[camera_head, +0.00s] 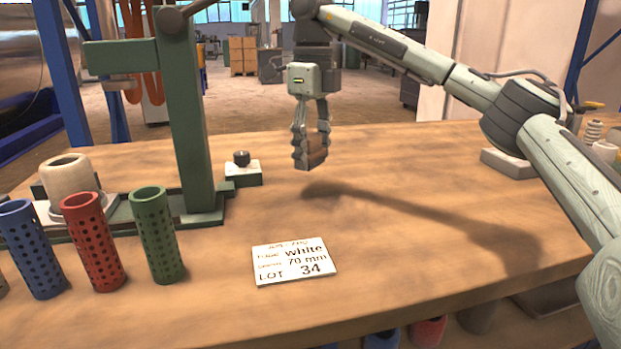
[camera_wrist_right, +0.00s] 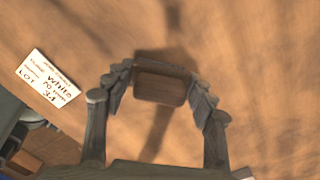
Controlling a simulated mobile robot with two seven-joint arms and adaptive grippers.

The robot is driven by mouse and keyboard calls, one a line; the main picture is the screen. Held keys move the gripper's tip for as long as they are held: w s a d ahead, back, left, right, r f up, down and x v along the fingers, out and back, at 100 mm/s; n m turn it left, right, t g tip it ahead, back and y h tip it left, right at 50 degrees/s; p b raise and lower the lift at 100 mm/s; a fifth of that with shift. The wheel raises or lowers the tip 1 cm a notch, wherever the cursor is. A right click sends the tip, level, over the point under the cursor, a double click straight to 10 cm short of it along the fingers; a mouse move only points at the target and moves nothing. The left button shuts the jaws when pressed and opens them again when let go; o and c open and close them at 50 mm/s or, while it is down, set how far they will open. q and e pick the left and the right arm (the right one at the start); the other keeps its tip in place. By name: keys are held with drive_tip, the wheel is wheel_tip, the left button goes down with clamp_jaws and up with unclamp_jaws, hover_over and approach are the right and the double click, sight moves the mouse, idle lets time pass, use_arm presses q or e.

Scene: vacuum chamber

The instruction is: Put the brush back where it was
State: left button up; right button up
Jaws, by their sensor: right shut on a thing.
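My right gripper (camera_head: 311,152) hangs fingers-down above the middle of the wooden table. It is shut on the brush (camera_head: 318,153), a small brown wooden block between the fingers. In the right wrist view, the brush (camera_wrist_right: 160,89) sits between the two jointed fingers of the gripper (camera_wrist_right: 161,82), with the table behind it. The gripper's shadow lies on the table to the right and is apart from the fingers, so the brush is held in the air. Bristles cannot be made out. My left gripper is not in view.
A white card (camera_head: 294,261) reading "white 70 mm LOT 34" lies at the front. Perforated blue (camera_head: 31,249), red (camera_head: 93,242) and green (camera_head: 158,235) tubes stand at left by a green press frame (camera_head: 188,130). A small knobbed block (camera_head: 243,172) sits beside it.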

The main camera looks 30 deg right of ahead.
sight(312, 136)
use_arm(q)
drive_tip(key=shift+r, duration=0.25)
use_arm(e)
drive_tip(key=shift+a+f, duration=0.1)
drive_tip(key=shift+f, duration=2.35)
drive_tip(key=o, duration=1.2)
drive_tip(key=shift+f, duration=0.15)
drive_tip(key=shift+r, duration=0.5)
wheel_tip(312, 136, up, 5)
wheel_tip(312, 136, up, 5)
drive_tip(key=shift+p, duration=0.7)
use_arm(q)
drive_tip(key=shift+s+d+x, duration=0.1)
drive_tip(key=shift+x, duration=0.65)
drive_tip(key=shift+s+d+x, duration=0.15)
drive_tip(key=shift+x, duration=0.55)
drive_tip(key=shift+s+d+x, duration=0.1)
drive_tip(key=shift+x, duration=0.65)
use_arm(e)
drive_tip(key=shift+r, duration=0.65)
